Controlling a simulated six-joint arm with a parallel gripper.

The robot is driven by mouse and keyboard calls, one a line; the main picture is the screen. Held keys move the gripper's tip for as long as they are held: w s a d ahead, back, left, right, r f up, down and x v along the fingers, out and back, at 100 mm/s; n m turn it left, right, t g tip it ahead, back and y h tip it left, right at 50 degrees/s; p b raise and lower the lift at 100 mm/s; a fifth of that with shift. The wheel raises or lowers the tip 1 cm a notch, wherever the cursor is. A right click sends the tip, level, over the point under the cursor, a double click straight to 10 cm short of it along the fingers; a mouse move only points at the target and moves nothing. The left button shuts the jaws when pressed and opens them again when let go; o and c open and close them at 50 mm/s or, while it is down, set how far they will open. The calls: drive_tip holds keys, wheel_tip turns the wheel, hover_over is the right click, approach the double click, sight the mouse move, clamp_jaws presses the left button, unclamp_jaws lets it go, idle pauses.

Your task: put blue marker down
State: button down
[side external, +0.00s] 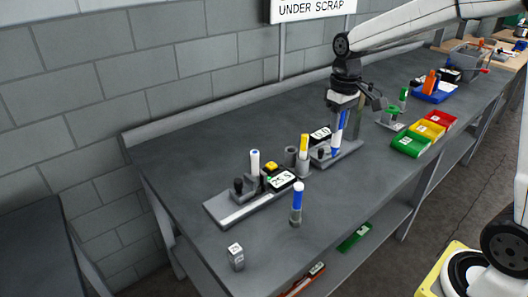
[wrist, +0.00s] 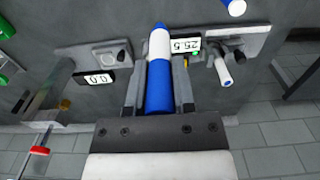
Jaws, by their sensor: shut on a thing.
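My gripper (side external: 342,113) is shut on a blue marker (side external: 341,122), blue with a white band, and holds it close to upright. In the wrist view the marker (wrist: 159,85) lies between the two fingers of my gripper (wrist: 160,88), with its far end pointing away. In the side view its lower end is over or beside the right grey crimper base (side external: 348,153); I cannot tell whether it touches. Another blue and white marker (side external: 297,201) stands upright in a small grey holder (side external: 295,220) at the front.
The left crimper base (side external: 226,208) carries a 25.5 display (side external: 283,180) and a white marker (side external: 255,160). A yellow marker (side external: 304,142) stands nearby. Green (side external: 410,144), yellow (side external: 428,129) and red (side external: 441,119) bins sit right. A small block (side external: 236,257) stands front left.

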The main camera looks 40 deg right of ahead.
drive_tip(key=w+d+n, duration=0.1)
drive_tip(key=w+d, duration=0.1)
drive_tip(key=w, duration=0.7)
drive_tip(key=w+d+n, duration=0.1)
drive_tip(key=w+d, duration=0.1)
drive_tip(key=w, duration=0.8)
wheel_tip(320, 180, down, 15)
drive_tip(key=shift+d+f, duration=0.2)
idle(1.1)
drive_tip(key=shift+f, duration=0.1)
drive_tip(key=shift+c, duration=2.3)
unclamp_jaws()
wheel_tip(320, 180, up, 12)
